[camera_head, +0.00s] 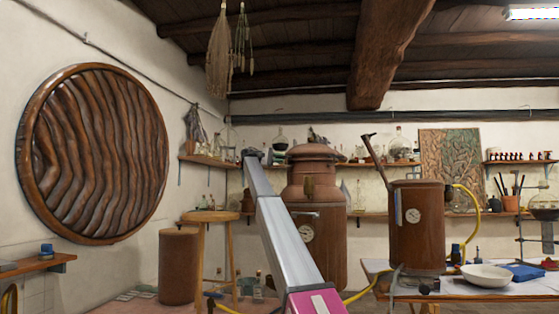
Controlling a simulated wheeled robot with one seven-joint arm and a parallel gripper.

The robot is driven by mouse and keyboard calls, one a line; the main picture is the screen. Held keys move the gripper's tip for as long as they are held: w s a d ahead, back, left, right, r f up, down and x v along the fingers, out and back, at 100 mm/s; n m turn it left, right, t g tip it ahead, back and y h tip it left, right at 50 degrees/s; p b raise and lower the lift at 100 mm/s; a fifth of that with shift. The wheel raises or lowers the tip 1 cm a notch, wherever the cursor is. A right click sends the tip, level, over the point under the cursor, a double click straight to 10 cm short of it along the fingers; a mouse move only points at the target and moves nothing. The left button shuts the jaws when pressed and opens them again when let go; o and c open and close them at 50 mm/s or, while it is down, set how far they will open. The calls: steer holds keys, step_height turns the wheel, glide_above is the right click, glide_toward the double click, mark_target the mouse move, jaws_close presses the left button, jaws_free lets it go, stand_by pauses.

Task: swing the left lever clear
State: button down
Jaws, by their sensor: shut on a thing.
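My silver arm rises from the bottom middle and leans up to the left, ending in a small dark part beside the copper still. I cannot make out my gripper's fingers; they may be hidden behind the arm. The copper still (323,262) has a domed top and a round gauge, and my arm covers its left side. A thin dark bar (306,213) crosses its front, partly behind my arm. A second copper vessel (419,240) stands on the right. A slanted lever-like rod (377,158) leans up and left from its left side. I cannot tell which is the left lever.
The right table (530,289) holds a white bowl (487,275), a blue tray (524,271) and a glass flask on a stand. A yellow hose (474,222) curves beside the right vessel. A wooden stool (209,217) and a brown cylinder (179,266) stand left of my arm.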

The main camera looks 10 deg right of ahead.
steer(key=shift+f, duration=0.1)
stand_by(0.3)
steer(key=c, duration=1.1)
jaws_free()
